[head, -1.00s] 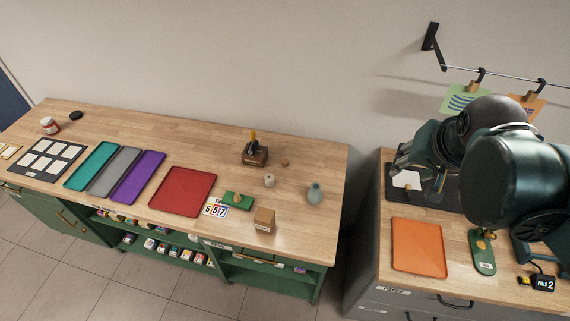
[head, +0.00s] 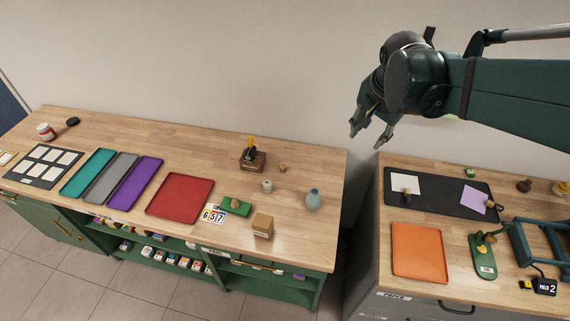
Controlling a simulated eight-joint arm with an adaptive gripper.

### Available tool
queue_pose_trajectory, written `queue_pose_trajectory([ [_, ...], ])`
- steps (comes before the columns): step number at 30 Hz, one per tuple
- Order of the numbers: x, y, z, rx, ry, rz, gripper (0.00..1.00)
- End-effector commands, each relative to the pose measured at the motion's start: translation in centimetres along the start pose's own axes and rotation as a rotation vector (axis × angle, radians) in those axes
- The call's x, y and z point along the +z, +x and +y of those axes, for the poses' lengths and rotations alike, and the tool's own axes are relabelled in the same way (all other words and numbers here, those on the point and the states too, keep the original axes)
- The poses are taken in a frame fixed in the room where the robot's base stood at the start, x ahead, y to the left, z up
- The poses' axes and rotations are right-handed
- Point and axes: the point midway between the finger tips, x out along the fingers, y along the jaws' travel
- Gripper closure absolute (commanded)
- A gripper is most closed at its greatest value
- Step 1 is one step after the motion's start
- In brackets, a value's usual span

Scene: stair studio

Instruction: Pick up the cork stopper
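A small brown piece that looks like the cork stopper (head: 282,168) sits on the left wooden bench, near its back right part. It is too small to make out in detail. My gripper (head: 367,138) is up in the air to the right of it, over the gap between the two benches in the picture. Its fingers point down and left, stand apart, and hold nothing.
Near the small brown piece are a wooden block with an upright handle (head: 252,160), a small pale pot (head: 267,186) and a grey-green vase (head: 313,200). A cardboard-brown box (head: 263,226) stands at the front. A red tray (head: 180,198) lies farther left.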

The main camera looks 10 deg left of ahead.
Motion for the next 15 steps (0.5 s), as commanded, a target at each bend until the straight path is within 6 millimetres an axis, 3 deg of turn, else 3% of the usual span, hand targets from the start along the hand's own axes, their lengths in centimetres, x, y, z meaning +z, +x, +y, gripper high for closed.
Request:
queue_pose_trajectory([
  [15, -0.7, 7.0, -8.5, 0.069, 0.18, -0.056, 0.63],
])
